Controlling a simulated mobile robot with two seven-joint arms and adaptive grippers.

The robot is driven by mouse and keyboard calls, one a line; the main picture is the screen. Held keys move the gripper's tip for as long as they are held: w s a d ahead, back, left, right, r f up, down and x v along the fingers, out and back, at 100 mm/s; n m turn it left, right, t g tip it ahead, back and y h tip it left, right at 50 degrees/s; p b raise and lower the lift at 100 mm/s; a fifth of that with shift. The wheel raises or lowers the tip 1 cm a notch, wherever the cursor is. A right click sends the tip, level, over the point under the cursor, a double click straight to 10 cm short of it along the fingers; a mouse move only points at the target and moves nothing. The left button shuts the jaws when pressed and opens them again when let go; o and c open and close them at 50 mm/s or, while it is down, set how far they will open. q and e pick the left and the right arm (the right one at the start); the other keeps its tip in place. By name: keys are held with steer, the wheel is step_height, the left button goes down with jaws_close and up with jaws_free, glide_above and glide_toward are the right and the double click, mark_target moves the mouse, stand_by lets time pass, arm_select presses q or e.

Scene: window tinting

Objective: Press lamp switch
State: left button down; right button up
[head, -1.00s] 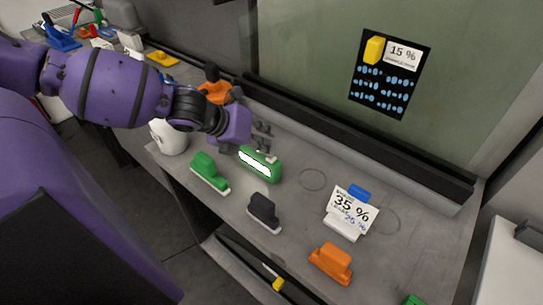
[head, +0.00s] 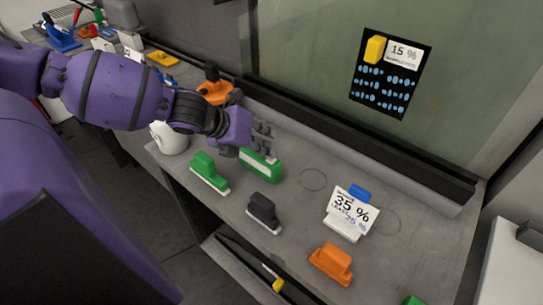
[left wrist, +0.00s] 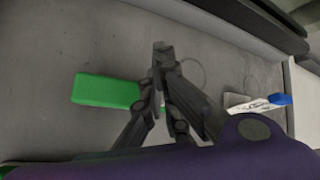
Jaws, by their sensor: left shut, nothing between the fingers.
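The green lamp (head: 263,168) lies on the grey bench in the head view, with a pale strip along its side. The switch cannot be made out; the fingers hide part of the lamp's top. My left gripper (head: 263,138) is shut and empty, its fingertips just above or at the back of the lamp. Whether they touch it I cannot tell. In the left wrist view the green lamp (left wrist: 105,91) shows beside the closed fingers (left wrist: 163,52). My right gripper is not in view.
Near the lamp stand a green-handled block (head: 208,172), a black one (head: 263,212), an orange one (head: 331,263) and a white cup (head: 171,137). A card reading 35 % (head: 350,212) stands to the right. A dark window ledge (head: 360,142) runs behind.

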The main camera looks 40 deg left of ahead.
arm_select(q)
steer(key=shift+s, duration=0.1)
steer(key=shift+r, duration=0.25)
step_height(320, 180, up, 6)
stand_by(0.8)
